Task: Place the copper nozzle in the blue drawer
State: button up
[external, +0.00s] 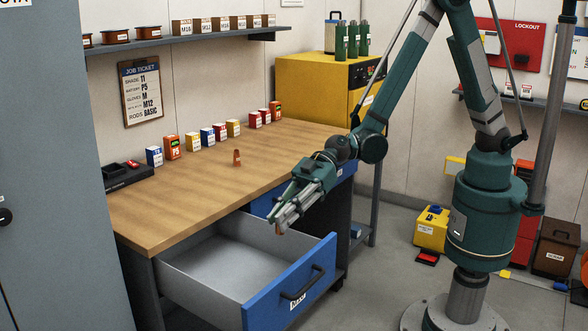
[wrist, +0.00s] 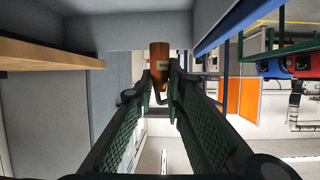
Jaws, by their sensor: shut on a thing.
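The copper nozzle (wrist: 159,56) is a small copper-brown cylinder between the fingertips in the wrist view. Its end also shows as a small copper spot below my fingers in the external view (external: 279,230). My gripper (external: 284,219) is shut on it and points downward at a slant. The blue drawer (external: 294,289) is pulled out from under the workbench, with a blue front and a grey inside that looks empty. My gripper appears over the drawer's right side, near its rim; the exact height is unclear. In the wrist view the drawer's blue edge (wrist: 232,20) lies right of the nozzle.
The wooden workbench top (external: 190,200) overhangs the drawer at the left. A small copper-coloured piece (external: 237,158) stands on it, with several small boxes (external: 207,137) along the back. A yellow cabinet (external: 311,87) stands behind. A grey cabinet (external: 40,170) is at far left.

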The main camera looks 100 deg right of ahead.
jog(key=shift+s+a+n+g+y, duration=0.2)
jog(key=shift+s+a, duration=0.05)
jog(key=shift+a, duration=0.6)
jog(key=shift+s+a+n+g+y, duration=0.2)
jog(key=shift+a, duration=0.65)
notch_tip(320, 180, down, 6)
jog(key=b, duration=0.2)
jog(key=shift+f, duration=0.15)
jog(key=shift+f+b, duration=0.45)
jog(key=shift+f, duration=1.45)
jog(key=shift+f+b, duration=0.55)
jog(key=shift+b, duration=0.05)
jog(key=shift+s, duration=0.1)
jog(key=o, duration=0.9)
jog(key=shift+d, duration=0.1)
jog(key=shift+c, duration=0.2)
jog(key=shift+f, duration=0.1)
